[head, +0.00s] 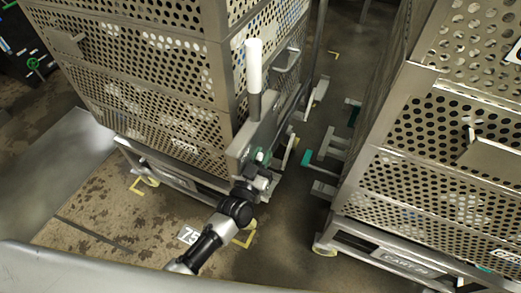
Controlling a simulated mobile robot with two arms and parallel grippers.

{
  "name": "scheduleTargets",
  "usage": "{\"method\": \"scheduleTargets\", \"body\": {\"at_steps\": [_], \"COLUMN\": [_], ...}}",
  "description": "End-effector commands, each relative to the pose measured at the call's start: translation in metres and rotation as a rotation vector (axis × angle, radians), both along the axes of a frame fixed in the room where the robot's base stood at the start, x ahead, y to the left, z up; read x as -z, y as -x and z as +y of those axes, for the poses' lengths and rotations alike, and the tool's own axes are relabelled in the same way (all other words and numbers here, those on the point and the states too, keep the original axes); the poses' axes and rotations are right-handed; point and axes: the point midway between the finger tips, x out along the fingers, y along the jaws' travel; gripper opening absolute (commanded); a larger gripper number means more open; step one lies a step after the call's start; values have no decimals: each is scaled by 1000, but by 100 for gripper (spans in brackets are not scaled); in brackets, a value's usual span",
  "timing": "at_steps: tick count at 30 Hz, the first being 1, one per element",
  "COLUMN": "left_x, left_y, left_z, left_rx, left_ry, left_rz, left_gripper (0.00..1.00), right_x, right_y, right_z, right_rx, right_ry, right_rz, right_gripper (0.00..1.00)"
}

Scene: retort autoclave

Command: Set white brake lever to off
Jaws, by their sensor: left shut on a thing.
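The brake lever has a white grip (254,66) on a grey shaft and stands upright at the near corner of the left perforated cart (213,103). My left gripper (262,160) comes up from below and is at the lower end of the lever, well below the white grip. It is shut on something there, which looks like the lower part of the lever. Its fingers are small and partly hidden, so the exact contact is unclear. My right gripper is not in view.
A second perforated cart (410,185) stands on the right. A narrow floor gap (311,118) runs between the carts, with green-tipped parts (307,157) jutting into it. A floor marker reading 75 (188,235) lies at the lower left.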

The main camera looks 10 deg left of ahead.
Motion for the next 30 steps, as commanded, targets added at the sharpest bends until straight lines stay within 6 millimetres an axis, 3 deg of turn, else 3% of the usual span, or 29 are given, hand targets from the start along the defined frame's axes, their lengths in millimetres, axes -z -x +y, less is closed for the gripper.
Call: {"method": "scheduleTargets", "body": {"at_steps": [1,12,26,27,30], "left_x": [-11,-13,-8,-8,-8], "left_y": [-3,-21,-24,-24,-24], "left_z": [-1,-7,-8,-8,-8], "left_rx": [-2,-1,-1,-1,-1], "left_ry": [-9,-77,-89,-89,-89], "left_rz": [29,233,270,270,270], "left_gripper": [0,0,0,21,37], "right_x": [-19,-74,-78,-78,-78], "right_y": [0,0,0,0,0], "right_z": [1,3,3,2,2], "right_rx": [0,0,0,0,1], "right_ry": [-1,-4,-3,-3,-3], "right_rz": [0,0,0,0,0], "right_gripper": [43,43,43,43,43]}}
